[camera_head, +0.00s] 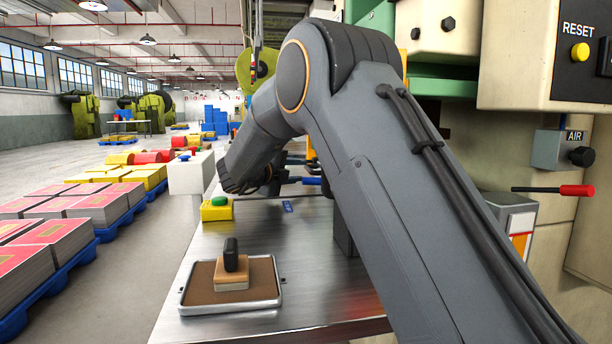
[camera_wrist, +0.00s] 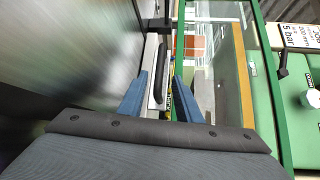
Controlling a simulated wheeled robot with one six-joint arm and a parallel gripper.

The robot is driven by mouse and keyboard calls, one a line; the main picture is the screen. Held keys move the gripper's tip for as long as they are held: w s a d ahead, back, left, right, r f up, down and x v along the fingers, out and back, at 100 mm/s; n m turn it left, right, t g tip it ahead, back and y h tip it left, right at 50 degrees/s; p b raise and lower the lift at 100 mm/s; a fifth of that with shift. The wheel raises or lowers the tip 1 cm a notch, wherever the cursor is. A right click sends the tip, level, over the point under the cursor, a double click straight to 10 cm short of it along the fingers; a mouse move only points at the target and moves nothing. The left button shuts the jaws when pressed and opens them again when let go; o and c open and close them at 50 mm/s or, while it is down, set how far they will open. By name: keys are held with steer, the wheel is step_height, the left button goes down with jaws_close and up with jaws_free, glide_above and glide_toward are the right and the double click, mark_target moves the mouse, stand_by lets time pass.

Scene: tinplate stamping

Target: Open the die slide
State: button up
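My gripper (camera_wrist: 160,76) shows two blue fingers in the wrist view, spread apart with a clear gap. A black bar-shaped handle (camera_wrist: 161,70) lies in line with this gap, on or beside a pale metal strip that looks like part of the die slide. I cannot tell whether the fingertips reach around the handle or stop short of it; neither finger visibly presses on it. In the head view my arm covers most of the press opening, and only bits of blue finger (camera_head: 310,181) show past my wrist. The slide itself is hidden there.
A steel table holds a tray (camera_head: 190,306) with a black-handled wooden block (camera_head: 232,283), and a yellow box with a green button (camera_head: 219,202). A red-handled lever (camera_head: 577,191) sticks out at right. A green frame with a clear panel (camera_wrist: 222,70) stands right of the fingers.

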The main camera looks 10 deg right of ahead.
mark_target(307, 170)
steer(key=x, duration=0.5)
steer(key=shift+b, duration=0.35)
jaws_close()
